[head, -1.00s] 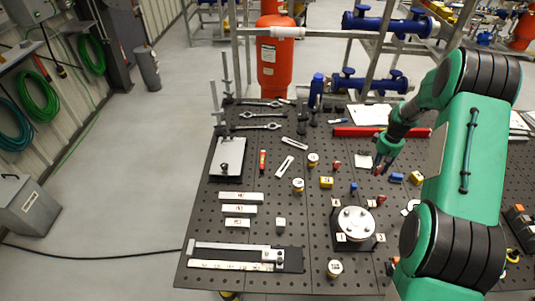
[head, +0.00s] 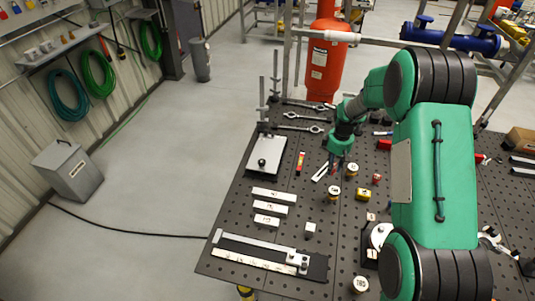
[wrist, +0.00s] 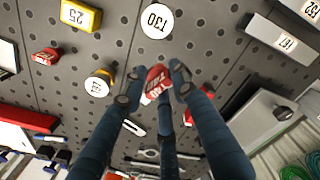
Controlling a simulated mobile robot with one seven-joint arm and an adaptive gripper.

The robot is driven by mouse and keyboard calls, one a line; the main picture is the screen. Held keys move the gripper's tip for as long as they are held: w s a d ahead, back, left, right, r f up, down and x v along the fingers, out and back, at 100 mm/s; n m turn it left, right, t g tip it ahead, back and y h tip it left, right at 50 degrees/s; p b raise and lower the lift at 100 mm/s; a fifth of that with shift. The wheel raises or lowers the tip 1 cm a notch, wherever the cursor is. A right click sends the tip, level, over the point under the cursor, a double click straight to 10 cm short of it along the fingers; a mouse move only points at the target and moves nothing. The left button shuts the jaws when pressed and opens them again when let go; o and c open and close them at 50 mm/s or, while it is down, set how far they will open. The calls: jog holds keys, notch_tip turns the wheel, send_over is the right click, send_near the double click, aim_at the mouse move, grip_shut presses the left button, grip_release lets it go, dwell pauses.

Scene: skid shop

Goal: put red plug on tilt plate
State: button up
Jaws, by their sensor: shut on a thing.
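A red plug (wrist: 156,82) with white lettering sits between my gripper's dark fingers (wrist: 155,90) in the wrist view. My gripper (head: 337,168) is shut on it and is over the middle of the perforated table in the head view, right of the tilt plate. The tilt plate (head: 271,150) is a flat light-grey plate with a dark knob near its front edge, at the table's left side. It also shows at the right of the wrist view (wrist: 258,128). The plug is hardly visible in the head view.
A red-and-yellow tube (head: 300,163) lies between my gripper and the plate. Round labelled pieces (head: 333,194), a yellow block (head: 363,193), another red piece (head: 376,178) and labelled bars (head: 274,194) are around. Wrenches (head: 303,128) lie behind. Upright posts stand behind the plate.

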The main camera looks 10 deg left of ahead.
jog(key=s+a+n, duration=0.2)
jog(key=s+a, duration=0.2)
jog(key=a, duration=0.7)
jog(key=s+a+n+b, duration=0.1)
jog(key=s+a+n, duration=0.2)
jog(key=a, duration=0.9)
jog(key=shift+s+a, duration=0.2)
jog(key=shift+s, duration=0.15)
jog(key=shift+w, duration=0.1)
jog(key=shift+w+a+f+p, duration=0.3)
jog(key=shift+w+a, duration=0.85)
jog(key=shift+w, duration=1.2)
jog(key=shift+w+a+f+p, duration=0.25)
jog(key=shift+w+a, duration=0.95)
jog(key=shift+w, duration=1.2)
jog(key=shift+w+a+f+p, duration=0.15)
jog(key=shift+w+a+p, duration=0.2)
jog(key=shift+w+a, duration=1.4)
jog(key=shift+w+d, duration=0.6)
jog(key=shift+f, duration=0.1)
jog(key=shift+f+p, duration=0.4)
jog(key=shift+f, duration=1.25)
jog(key=shift+f, duration=0.1)
jog(key=o, duration=0.8)
jog(key=shift+o, duration=0.2)
